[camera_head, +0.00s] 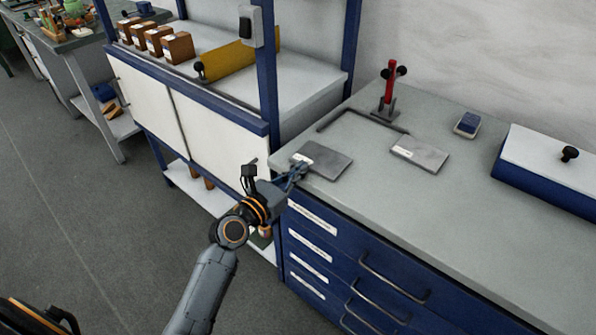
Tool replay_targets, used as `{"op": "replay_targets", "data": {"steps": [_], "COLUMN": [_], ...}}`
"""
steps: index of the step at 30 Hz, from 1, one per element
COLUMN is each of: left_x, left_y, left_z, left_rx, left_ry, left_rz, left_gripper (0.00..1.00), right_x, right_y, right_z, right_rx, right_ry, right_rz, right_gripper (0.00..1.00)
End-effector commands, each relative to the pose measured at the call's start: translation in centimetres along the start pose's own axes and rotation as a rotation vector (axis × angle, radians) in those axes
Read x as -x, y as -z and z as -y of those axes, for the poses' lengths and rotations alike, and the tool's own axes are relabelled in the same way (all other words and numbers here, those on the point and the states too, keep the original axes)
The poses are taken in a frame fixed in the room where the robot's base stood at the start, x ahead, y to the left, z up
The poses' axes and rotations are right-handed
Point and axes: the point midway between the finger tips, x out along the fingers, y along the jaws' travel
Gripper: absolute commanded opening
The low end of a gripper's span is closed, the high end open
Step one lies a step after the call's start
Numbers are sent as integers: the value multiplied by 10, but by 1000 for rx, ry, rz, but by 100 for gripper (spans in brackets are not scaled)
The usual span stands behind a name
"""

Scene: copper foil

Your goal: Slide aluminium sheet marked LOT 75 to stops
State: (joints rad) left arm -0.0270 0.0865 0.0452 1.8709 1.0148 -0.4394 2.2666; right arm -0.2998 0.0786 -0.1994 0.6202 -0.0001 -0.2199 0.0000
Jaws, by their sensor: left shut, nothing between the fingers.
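A dark grey sheet (328,160) with a small white label lies flat at the left front corner of the grey worktop. A lighter grey sheet (425,155), also labelled, lies to its right. The print on both labels is too small to read, so I cannot tell which is LOT 75. A dark angled stop bar (352,113) lies behind the dark sheet, with a gap between. My left gripper (298,170) is shut and empty at the dark sheet's left front edge; I cannot tell whether it touches. My right gripper is not in view.
A red-handled clamp (389,88) stands behind the stop bar. A blue block (467,124) and a blue box with a white lid (555,165) are on the worktop further right. Blue drawers (340,255) are below. A blue shelf post (266,75) rises left of the worktop.

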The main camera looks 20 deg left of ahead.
Motion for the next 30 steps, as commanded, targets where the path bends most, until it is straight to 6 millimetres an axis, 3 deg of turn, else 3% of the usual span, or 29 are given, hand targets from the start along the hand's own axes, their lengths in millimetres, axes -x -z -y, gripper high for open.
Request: {"op": "replay_targets", "data": {"steps": [6, 15, 30], "left_x": [-3, -38, -39], "left_y": [-1, -1, -1], "left_z": [0, 0, 2], "left_rx": [1, 0, 1], "left_ry": [-1, -2, 0], "left_rz": [1, 1, 0], "left_gripper": [0, 0, 0], "right_x": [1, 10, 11], "right_y": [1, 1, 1], "right_z": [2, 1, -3], "right_rx": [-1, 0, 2], "right_ry": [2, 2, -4], "right_rz": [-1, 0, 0], "right_gripper": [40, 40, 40]}}
